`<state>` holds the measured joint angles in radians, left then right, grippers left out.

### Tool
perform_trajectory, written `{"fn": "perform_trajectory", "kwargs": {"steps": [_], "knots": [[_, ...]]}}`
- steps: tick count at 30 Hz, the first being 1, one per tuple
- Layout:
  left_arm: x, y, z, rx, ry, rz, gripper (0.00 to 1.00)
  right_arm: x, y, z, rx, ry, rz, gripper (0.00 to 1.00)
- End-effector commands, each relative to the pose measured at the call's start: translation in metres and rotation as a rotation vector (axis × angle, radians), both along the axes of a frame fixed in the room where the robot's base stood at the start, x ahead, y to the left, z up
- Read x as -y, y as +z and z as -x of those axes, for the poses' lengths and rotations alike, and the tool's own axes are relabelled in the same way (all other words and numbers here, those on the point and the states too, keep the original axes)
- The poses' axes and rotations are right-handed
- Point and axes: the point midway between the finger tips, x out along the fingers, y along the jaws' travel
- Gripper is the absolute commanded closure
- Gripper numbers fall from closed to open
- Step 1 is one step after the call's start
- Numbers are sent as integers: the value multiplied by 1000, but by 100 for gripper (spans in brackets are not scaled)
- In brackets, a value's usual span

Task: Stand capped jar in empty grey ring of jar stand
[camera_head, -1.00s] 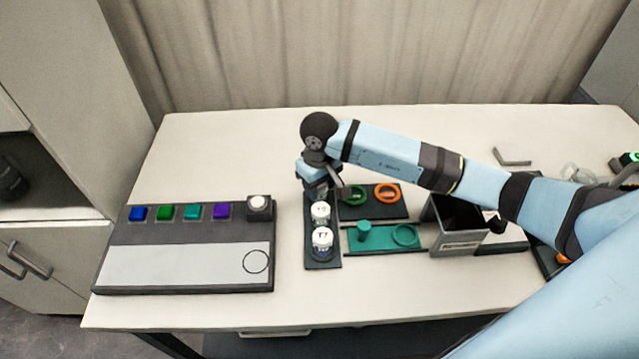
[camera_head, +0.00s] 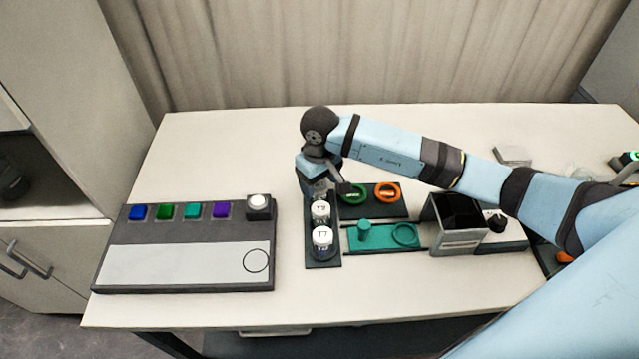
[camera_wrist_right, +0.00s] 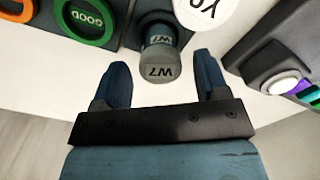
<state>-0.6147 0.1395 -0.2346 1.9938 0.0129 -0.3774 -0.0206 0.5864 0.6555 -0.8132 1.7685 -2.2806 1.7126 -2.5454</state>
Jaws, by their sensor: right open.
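The dark jar stand (camera_head: 325,263) holds two white-capped jars, one at the front (camera_head: 322,241) and one in the middle (camera_head: 320,211). My right gripper (camera_head: 320,188) is low over the stand's back end and largely hides it in the head view. In the right wrist view, a grey-capped jar (camera_wrist_right: 157,66) marked W7 is between the open fingers of my right gripper (camera_wrist_right: 162,82), with gaps on both sides. A white cap (camera_wrist_right: 205,10) is close beside it. I cannot make out the grey ring under the grey-capped jar. My left gripper is not in view.
A dark tray with a green ring (camera_head: 353,194) and an orange ring (camera_head: 387,193) is right of the stand. A teal tray (camera_head: 380,246) and a grey bin (camera_head: 458,242) are nearby. A button panel (camera_head: 185,235) is at left.

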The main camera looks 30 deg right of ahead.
Motion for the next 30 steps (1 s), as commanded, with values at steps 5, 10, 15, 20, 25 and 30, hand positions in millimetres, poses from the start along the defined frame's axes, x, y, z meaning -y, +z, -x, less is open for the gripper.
{"fn": "perform_trajectory", "kwargs": {"steps": [5, 10, 15, 20, 25, 30], "knots": [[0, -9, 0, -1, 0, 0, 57, 1, 39, -1, 7, 2, 2, 32], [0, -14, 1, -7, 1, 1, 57, 1, 75, -1, 5, 1, 1, 32], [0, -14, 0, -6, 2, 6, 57, 0, 98, -1, 3, 1, 1, 32], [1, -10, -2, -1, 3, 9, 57, 0, 107, 0, 1, 0, 0, 32], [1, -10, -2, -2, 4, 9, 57, 0, 108, 0, 1, 0, 0, 32], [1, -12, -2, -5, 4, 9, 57, 0, 108, 0, 1, 0, 0, 32]]}}
